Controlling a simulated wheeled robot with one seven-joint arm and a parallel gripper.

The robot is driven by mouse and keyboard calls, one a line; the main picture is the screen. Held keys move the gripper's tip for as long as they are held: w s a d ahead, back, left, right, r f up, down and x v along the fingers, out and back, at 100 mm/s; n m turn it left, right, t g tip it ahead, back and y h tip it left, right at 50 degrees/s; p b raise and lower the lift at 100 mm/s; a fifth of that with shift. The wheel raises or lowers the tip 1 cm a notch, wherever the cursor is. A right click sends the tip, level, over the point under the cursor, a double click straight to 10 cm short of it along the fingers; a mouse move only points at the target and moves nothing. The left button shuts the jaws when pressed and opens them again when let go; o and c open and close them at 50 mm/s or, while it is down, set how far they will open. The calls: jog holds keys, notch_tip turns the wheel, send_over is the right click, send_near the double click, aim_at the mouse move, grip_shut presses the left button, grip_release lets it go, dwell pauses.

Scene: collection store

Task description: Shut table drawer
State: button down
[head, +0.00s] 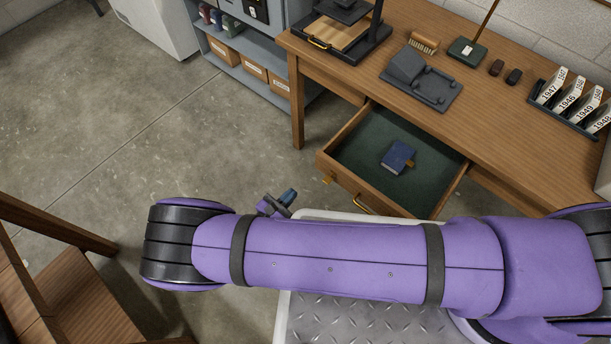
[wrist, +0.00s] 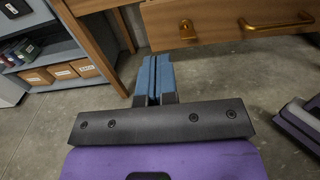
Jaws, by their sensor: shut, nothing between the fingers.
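The table drawer (head: 345,190) is pulled well out from under the wooden table (head: 455,112) in the head view. It is lined in green and holds a dark blue book (head: 398,157). In the wrist view the drawer front (wrist: 225,22) shows at the top, with a brass handle (wrist: 276,22) and a small brass fitting (wrist: 187,28). My gripper (wrist: 154,62) is shut and empty, with its blue fingertips just below and left of the drawer front. In the head view my gripper (head: 287,197) is partly hidden behind my arm, left of the drawer and apart from it.
On the tabletop are a press (head: 340,30), a dark grey device (head: 420,80), a brush (head: 424,42) and a rack of dated cards (head: 565,118). Shelves with boxes (head: 253,77) stand left of the table. A wooden chair (head: 60,270) is at lower left. Floor between is clear.

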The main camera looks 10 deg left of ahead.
aim_at(324, 160)
jog(key=x, duration=1.3)
jog(key=shift+w+d, duration=0.15)
jog(key=shift+w, duration=0.1)
